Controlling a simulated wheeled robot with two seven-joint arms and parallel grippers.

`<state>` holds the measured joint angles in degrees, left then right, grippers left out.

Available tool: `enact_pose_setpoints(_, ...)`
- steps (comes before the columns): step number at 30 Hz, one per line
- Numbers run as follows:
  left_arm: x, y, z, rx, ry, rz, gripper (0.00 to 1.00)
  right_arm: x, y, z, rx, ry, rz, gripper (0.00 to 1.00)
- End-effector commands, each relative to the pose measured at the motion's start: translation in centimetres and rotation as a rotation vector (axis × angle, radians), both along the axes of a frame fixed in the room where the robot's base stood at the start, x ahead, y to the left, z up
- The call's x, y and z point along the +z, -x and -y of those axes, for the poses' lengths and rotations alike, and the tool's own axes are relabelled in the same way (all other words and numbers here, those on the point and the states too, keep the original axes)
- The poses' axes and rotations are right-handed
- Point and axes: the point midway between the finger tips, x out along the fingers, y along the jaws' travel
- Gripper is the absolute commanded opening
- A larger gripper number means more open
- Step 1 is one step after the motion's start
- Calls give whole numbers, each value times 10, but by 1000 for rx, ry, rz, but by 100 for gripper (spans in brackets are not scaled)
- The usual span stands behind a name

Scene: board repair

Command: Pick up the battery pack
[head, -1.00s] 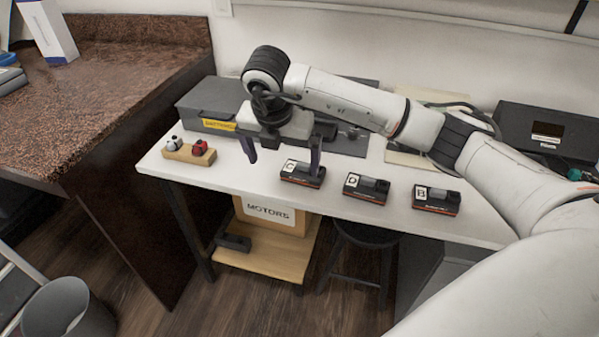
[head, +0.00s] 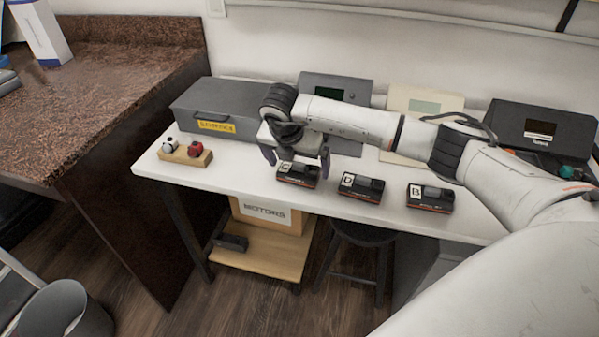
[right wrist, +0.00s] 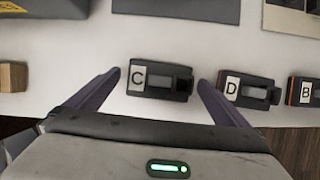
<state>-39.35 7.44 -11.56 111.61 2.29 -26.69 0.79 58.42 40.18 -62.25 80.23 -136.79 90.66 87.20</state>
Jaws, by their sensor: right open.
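Three black battery packs with white letter labels stand in a row on the white table: pack C (head: 298,174), pack D (head: 361,187) and pack B (head: 430,198). My right gripper (head: 297,158) is open above pack C, with a finger to each side of it. In the right wrist view, pack C (right wrist: 160,80) lies between and a little beyond the two fingertips (right wrist: 160,76), with nothing held. Pack D (right wrist: 246,91) is just right of the right fingertip, and pack B (right wrist: 304,92) is cut by the edge. My left gripper is not in view.
A grey box with a yellow label (head: 205,108) stands at the back left. A wooden block (head: 186,157) holds a white and a red piece. Several panels stand along the back.

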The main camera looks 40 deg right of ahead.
Motion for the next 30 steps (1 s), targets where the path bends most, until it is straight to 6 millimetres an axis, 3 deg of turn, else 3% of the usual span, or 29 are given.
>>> enact_pose_setpoints(5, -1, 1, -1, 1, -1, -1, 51, 0, 0, 0, 0, -1, 1, 100)
enact_pose_setpoints(13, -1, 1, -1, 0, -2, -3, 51, 0, 0, 0, 0, -1, 0, 59)
enact_pose_setpoints(23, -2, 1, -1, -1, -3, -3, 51, 10, -2, -1, 0, -2, 6, 59)
enact_pose_setpoints(30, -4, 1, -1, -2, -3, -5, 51, 54, -2, 0, 0, -2, 8, 59)
